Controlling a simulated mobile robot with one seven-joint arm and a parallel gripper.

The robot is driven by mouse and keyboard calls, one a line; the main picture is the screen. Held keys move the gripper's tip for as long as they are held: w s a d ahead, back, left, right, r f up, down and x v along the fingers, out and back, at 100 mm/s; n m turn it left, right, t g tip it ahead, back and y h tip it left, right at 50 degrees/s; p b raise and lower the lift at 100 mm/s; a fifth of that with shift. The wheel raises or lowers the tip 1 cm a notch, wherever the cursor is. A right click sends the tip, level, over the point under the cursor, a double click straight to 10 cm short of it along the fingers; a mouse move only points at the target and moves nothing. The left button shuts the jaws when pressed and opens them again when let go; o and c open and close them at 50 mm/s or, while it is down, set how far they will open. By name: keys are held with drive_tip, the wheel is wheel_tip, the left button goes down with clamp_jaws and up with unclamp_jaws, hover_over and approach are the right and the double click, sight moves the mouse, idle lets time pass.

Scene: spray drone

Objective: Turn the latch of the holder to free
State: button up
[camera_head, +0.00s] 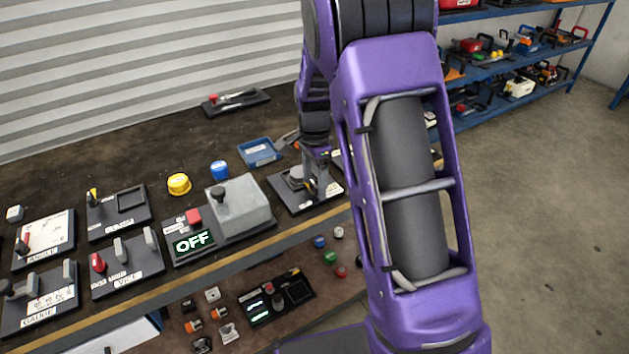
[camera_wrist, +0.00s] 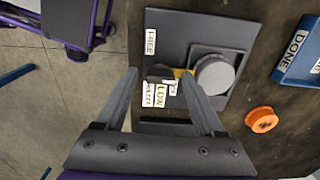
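The holder is a dark plate (camera_wrist: 195,28) in the wrist view, with a grey round part (camera_wrist: 214,75) in a raised square seat. A white FREE label (camera_wrist: 151,41) is near its upper left corner, and several small labels lie lower down. The latch (camera_wrist: 177,72) shows as a small dark and yellow piece left of the round part, partly hidden by a finger. My gripper (camera_wrist: 158,72) is open, with one fingertip on each side of the latch's left part; I cannot tell whether they touch it. In the head view my gripper (camera_head: 318,185) is over the holder (camera_head: 284,192).
A blue DONE tray (camera_wrist: 301,55) and an orange ring (camera_wrist: 262,119) lie right of the holder. In the head view, an OFF panel (camera_head: 194,243) with a grey box (camera_head: 238,205) stands to the left. The bench's front edge runs just before the holder.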

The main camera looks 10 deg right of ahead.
clamp_jaws()
drive_tip(key=shift+n, duration=0.3)
drive_tip(key=n+p, duration=0.1)
drive_tip(key=n, duration=0.2)
drive_tip(key=n+p, duration=0.1)
drive_tip(key=n, duration=0.4)
drive_tip(key=n+p, duration=0.1)
drive_tip(key=n, duration=0.4)
drive_tip(key=shift+n+p, duration=0.3)
drive_tip(key=shift+n, duration=1.8)
